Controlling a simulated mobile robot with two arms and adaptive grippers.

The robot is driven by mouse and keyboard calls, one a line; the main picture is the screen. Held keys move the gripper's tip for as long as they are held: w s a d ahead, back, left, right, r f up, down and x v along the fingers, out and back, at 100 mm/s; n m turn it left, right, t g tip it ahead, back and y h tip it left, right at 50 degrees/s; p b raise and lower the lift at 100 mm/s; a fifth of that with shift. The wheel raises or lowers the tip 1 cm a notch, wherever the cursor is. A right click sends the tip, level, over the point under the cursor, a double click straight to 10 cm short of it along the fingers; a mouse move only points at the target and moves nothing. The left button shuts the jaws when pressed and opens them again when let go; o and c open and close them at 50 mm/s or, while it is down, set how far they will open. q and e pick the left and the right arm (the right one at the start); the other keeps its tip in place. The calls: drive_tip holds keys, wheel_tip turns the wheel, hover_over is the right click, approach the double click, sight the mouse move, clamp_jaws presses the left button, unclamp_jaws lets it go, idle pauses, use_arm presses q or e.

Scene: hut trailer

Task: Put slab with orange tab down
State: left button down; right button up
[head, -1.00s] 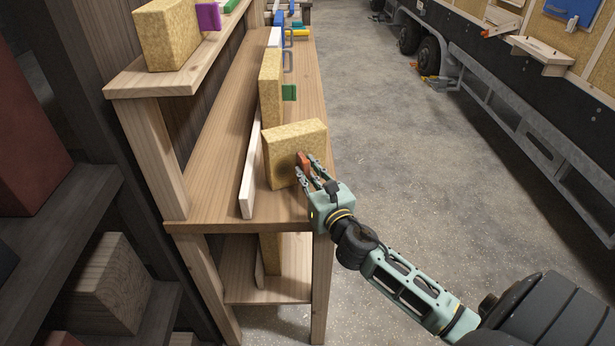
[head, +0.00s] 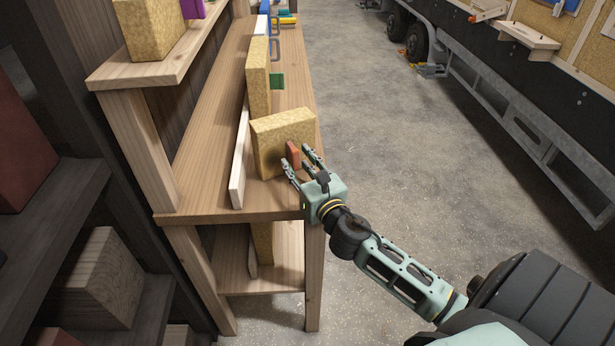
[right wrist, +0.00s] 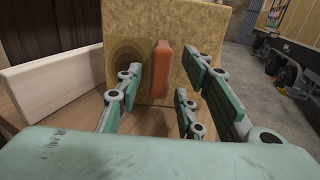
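The slab with the orange tab (head: 282,140) is a tan, cork-like block on the near end of the wooden shelf, beside a white strip. Its orange tab (head: 293,154) faces my right gripper (head: 300,165). In the right wrist view the slab (right wrist: 205,35) stands ahead and the tab (right wrist: 161,69) sits between the spread fingers, with gaps on both sides. The right gripper is open. Whether the slab's bottom rests fully on the shelf is hard to tell. My left gripper is not in view.
The wooden shelf (head: 215,130) also bears the white strip (head: 239,160) and another tan slab with a green tab (head: 258,75). A tan slab with a purple tab (head: 150,25) stands on the upper shelf (head: 150,72). The floor (head: 400,140) to the right is clear.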

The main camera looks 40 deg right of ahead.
drive_tip(key=s+a+b, duration=0.1)
drive_tip(key=s, duration=1)
drive_tip(key=shift+a+b, duration=0.4)
drive_tip(key=shift+f, duration=0.1)
